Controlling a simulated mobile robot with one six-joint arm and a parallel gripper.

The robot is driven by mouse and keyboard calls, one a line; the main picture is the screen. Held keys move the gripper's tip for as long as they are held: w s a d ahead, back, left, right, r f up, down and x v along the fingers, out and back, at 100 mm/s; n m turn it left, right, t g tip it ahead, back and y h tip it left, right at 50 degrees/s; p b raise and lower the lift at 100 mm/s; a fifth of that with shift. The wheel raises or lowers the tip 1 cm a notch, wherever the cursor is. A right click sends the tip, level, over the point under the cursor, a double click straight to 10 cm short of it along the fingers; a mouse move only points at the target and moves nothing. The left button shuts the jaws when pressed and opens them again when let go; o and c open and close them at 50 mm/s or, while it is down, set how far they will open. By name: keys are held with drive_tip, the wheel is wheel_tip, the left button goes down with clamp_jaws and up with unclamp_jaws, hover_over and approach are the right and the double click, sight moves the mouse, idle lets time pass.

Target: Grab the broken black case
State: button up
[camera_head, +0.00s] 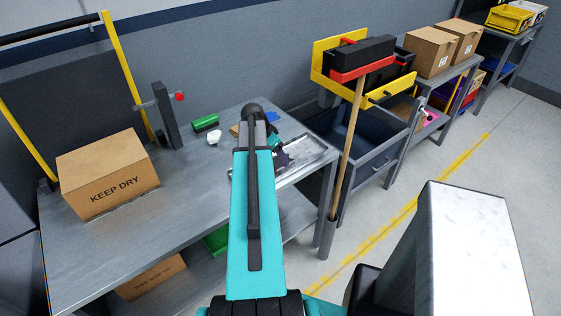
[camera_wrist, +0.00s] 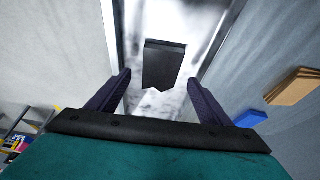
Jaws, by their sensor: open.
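The broken black case (camera_wrist: 164,62) lies in a shiny metal tray (camera_wrist: 200,12), with a jagged edge on the side towards my gripper. My gripper (camera_wrist: 158,80) is open, its two dark fingers to the left and right of the case, with visible gaps at both sides. Nothing is held. In the head view the tray (camera_head: 322,158) sits at the table's right end, and my arm covers part of it. I cannot clearly tell the case from my gripper's dark parts there.
The grey metal table (camera_head: 110,222) carries a KEEP DRY box (camera_head: 108,174), a green-and-black brush (camera_head: 205,124) and a white lump (camera_head: 214,138). A blue item (camera_wrist: 250,118) and a brown block (camera_wrist: 292,88) lie right of the tray. A broom (camera_head: 350,140) stands beyond the table's right end.

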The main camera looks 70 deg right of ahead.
sight(279, 161)
drive_tip(key=shift+p+x, duration=0.5)
drive_tip(key=shift+x, duration=1)
drive_tip(key=shift+f, duration=0.1)
drive_tip(key=c, duration=1.1)
drive_tip(key=shift+c, duration=0.2)
